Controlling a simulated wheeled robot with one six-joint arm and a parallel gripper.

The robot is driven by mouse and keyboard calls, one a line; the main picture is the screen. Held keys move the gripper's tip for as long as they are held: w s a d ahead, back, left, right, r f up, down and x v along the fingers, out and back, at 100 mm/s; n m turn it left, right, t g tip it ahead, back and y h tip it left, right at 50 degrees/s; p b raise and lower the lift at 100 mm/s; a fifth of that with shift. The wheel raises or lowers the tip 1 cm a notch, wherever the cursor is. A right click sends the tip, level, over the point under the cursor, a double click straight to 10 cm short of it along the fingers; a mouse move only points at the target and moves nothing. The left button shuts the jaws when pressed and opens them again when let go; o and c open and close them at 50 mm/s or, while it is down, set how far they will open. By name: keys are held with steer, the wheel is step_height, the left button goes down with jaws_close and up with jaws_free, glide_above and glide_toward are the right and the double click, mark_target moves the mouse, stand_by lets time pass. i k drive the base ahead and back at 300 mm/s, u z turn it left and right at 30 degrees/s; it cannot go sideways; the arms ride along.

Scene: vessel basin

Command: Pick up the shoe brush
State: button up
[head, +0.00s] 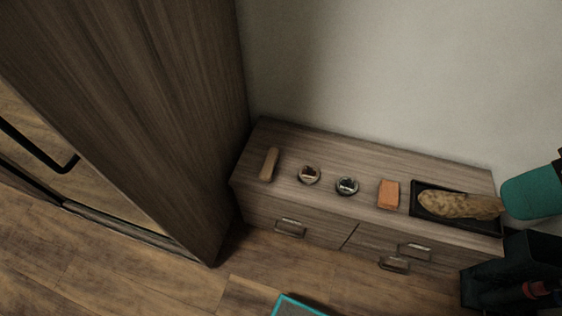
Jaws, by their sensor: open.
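The shoe brush appears to be the narrow, light-brown wooden piece (269,164) near the left end of the low cabinet's top. It lies lengthwise from back to front, with its bristles hidden. Open surface shows around it. A round tin (309,175) is nearest on its right. My gripper is not in view.
The low cabinet (320,152) also holds a second tin (347,187), an orange block (389,194) and a black tray (463,221) with a mottled tan item. A tall wooden cabinet (140,110) stands close on the left. A dark object (505,270) stands right.

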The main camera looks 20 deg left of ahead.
mark_target(266, 174)
steer(key=u, duration=0.5)
steer(key=k, duration=0.6)
steer(key=u, duration=0.95)
steer(key=i, duration=1.2)
steer(key=z, duration=0.05)
